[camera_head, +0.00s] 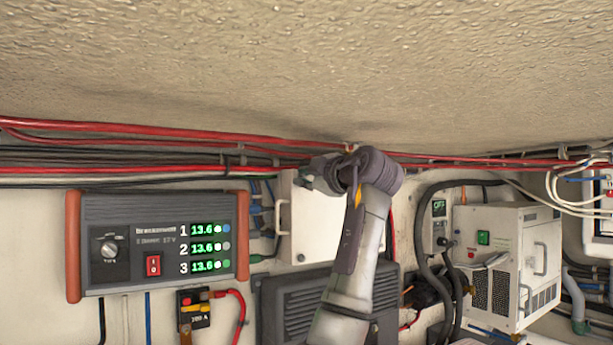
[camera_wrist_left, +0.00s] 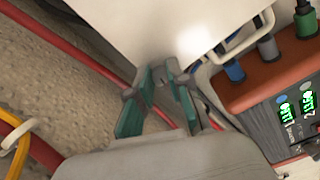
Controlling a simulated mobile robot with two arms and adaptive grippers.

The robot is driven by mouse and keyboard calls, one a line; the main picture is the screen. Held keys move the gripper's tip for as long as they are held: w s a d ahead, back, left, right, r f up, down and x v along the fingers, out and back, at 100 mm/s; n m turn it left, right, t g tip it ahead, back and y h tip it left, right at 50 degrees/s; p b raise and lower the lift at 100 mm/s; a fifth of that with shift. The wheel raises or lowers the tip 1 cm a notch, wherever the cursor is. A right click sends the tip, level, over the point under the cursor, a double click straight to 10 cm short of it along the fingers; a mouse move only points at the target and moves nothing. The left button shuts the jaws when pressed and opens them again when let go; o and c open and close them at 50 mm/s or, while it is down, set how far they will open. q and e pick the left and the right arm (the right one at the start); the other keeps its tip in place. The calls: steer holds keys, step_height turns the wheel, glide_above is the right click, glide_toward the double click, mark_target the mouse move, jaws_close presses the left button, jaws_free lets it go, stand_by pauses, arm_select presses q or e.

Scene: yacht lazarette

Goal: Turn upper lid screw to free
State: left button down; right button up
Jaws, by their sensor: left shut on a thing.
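A white box (camera_head: 305,235) is on the wall in the middle of the head view, with a pale handle (camera_head: 282,217) at its left side. Its white face also shows in the left wrist view (camera_wrist_left: 150,25). My left gripper (camera_head: 322,170) is at the box's top edge, and my wrist and forearm cover the box's right part. In the left wrist view, the teal-padded fingers (camera_wrist_left: 163,85) converge on the small grey upper lid screw (camera_wrist_left: 162,70) at the box's edge and are shut on it. The screw is mostly hidden by the fingertips. My right gripper is not in view.
Red and black cables (camera_head: 140,150) run along the wall just above the box, under the rough ceiling (camera_head: 300,70). A charger with green displays (camera_head: 150,240) is left of it. A dark finned unit (camera_head: 290,305) sits below, and a white cabinet (camera_head: 505,265) stands right.

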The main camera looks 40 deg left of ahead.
arm_select(q)
steer(key=shift+n, duration=1.1)
steer(key=c, duration=1.1)
jaws_free()
steer(key=shift+s, duration=0.1)
steer(key=shift+d, duration=0.1)
steer(key=v, duration=1.2)
